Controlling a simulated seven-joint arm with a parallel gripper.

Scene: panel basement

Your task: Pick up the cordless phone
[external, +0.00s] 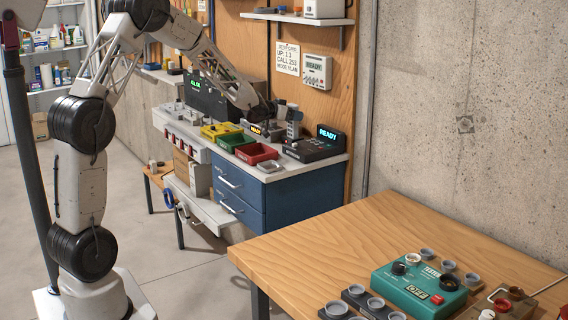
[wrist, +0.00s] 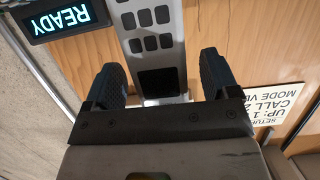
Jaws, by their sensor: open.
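The cordless phone (wrist: 152,38) is a grey handset with dark keys and a dark screen. In the wrist view, which is upside down, it runs from the top edge down between the fingers. In the external view it appears as a small upright grey shape (external: 293,129) beside a dark unit with a lit READY display (external: 328,134). My gripper (wrist: 163,77) is open, with one dark finger on each side of the handset's screen end and gaps showing on both sides. In the external view my gripper (external: 284,109) is small and partly merges with the phone.
Yellow, green and red bins (external: 256,153) stand on the workbench left of the phone. A small metal tray (external: 270,166) lies at the front edge. A wooden panel with a sign (external: 287,58) and a wall box (external: 317,72) rises close behind. A shelf (external: 295,18) is above.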

